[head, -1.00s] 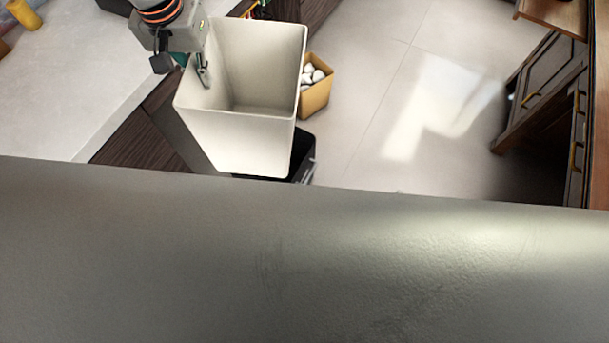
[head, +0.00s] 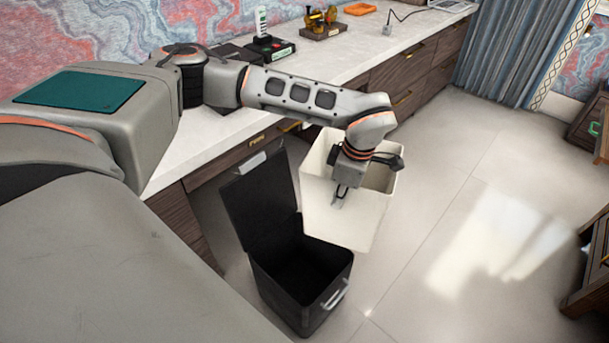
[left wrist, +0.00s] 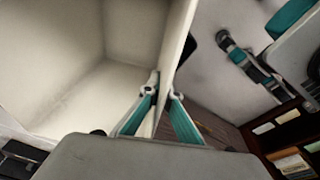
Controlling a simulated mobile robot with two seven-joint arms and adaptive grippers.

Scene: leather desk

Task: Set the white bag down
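The white bag (head: 352,226) is an open-topped, square-sided, stiff-looking container near the middle of the head view. It looks empty and slightly tilted. My left gripper (head: 341,192) comes in over its near wall. In the left wrist view the two teal fingers (left wrist: 160,93) sit on either side of the bag's wall (left wrist: 172,45), shut on it. The bag's lower part overlaps the black bin in the head view, and I cannot tell whether its base touches the floor. My right gripper is not in view.
A black bin (head: 323,310) with its lid open stands on the floor in front of the bag. A white counter (head: 345,66) with wooden drawers runs behind. Clear pale floor (head: 440,220) lies to the right, before dark wooden furniture (head: 592,280).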

